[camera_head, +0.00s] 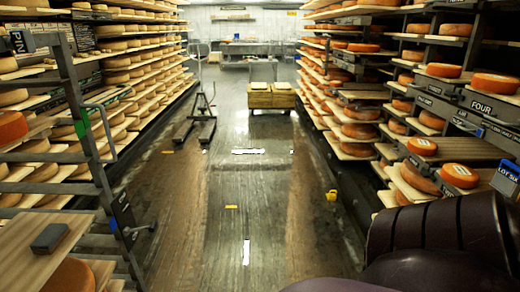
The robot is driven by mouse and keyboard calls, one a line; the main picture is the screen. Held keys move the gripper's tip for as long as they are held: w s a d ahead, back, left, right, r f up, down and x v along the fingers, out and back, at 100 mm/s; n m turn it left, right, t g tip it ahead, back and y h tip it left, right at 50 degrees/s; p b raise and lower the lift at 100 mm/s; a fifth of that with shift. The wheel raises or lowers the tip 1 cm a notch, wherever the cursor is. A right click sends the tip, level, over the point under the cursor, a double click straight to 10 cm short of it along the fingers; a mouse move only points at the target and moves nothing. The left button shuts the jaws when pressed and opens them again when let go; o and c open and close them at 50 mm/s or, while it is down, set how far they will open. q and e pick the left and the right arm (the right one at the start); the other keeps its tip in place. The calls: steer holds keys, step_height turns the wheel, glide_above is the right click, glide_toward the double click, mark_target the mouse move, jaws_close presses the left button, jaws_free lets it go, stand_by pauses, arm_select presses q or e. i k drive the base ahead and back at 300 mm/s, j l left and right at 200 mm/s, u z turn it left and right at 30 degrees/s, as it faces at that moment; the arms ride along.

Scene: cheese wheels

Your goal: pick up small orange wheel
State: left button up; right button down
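Small orange wheels lie on the right-hand rack: one (459,175) with a white label on its face, and another (422,146) behind it, also labelled. Larger orange wheels (495,83) and (443,70) lie on a higher board of the same rack. I cannot tell which wheel is the one named. Neither of my grippers is in view. Dark rounded parts, likely my own arm, fill the lower right corner and hide the rack's near lower end.
Racks of wheels line both sides of a wet-looking aisle (190,235), which is mostly clear. A dark block (50,238) lies on a board at the near left. A metal stand (203,115) and a low pallet-like cart (271,97) stand farther down the aisle.

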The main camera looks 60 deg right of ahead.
mark_target(419, 146)
steer(key=i+j+z, duration=0.1)
steer(key=z, duration=3)
steer(key=i+j+u, duration=0.35)
steer(key=i, duration=0.15)
steer(key=i+j+u, duration=0.2)
steer(key=i+u, duration=0.15)
steer(key=i, duration=0.15)
steer(key=i+u, duration=0.35)
steer(key=i, duration=0.15)
steer(key=i+j, duration=0.1)
steer(key=i, duration=0.55)
steer(key=i+z, duration=0.15)
steer(key=i, duration=0.55)
steer(key=i+j+z, duration=0.15)
steer(key=i+z, duration=0.3)
steer(key=i+j+z, duration=0.3)
steer(key=z, duration=0.2)
